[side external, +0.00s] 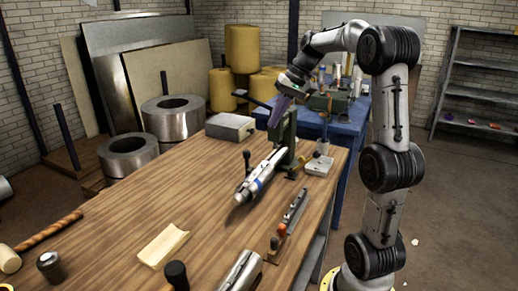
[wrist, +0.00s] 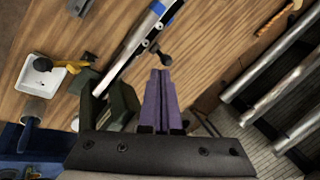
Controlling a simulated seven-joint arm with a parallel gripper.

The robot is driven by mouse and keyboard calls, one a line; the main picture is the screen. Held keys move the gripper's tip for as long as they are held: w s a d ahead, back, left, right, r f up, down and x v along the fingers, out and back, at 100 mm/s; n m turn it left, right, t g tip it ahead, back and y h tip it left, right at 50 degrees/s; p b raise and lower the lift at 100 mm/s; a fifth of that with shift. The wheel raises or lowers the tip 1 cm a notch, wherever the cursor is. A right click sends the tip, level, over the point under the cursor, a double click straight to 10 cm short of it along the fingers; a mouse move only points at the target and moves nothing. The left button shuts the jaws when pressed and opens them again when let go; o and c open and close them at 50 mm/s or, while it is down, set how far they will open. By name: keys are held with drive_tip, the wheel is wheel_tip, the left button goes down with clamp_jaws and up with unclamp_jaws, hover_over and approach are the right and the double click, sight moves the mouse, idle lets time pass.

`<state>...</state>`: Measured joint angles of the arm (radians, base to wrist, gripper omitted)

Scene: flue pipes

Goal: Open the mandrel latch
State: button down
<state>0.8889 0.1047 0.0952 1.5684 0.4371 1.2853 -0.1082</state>
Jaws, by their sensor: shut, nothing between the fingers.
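The mandrel (side external: 262,174) is a silver bar with a blue band, held out over the bench from a green stand (side external: 284,128). A short black-knobbed lever (side external: 247,156) stands beside the mandrel; I cannot tell for sure that it is the latch. The wrist view also shows the mandrel (wrist: 136,45), the black knob (wrist: 165,59) and the green stand (wrist: 122,103). My gripper (side external: 276,120) points down near the top of the stand, its purple fingers together and empty. In the wrist view the fingertips (wrist: 160,73) appear just below the knob; the gap in depth is unclear.
A black-ended handle (side external: 250,98) sticks out left of the stand's top. A grey box (side external: 230,126) stands behind. A white tray (side external: 319,165) and a narrow tool rack (side external: 291,214) lie right of the mandrel.

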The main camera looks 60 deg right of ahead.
drive_tip(key=shift+m, duration=0.6)
drive_tip(key=d, duration=0.1)
drive_tip(key=s+d+f, duration=0.2)
drive_tip(key=shift+s+d, duration=0.1)
drive_tip(key=shift+d, duration=0.15)
hover_over(259, 165)
drive_tip(key=s+d, duration=0.2)
drive_tip(key=s, duration=0.2)
drive_tip(key=f, duration=0.9)
drive_tip(key=shift+w+a+f, duration=0.1)
drive_tip(key=shift+w+f, duration=0.1)
drive_tip(key=shift+w, duration=0.05)
drive_tip(key=w, duration=0.1)
drive_tip(key=w+a, duration=0.1)
drive_tip(key=w, duration=0.1)
drive_tip(key=shift+a+r, duration=0.2)
drive_tip(key=shift+r, duration=0.1)
drive_tip(key=shift+w+a, duration=0.15)
drive_tip(key=shift+w, duration=0.1)
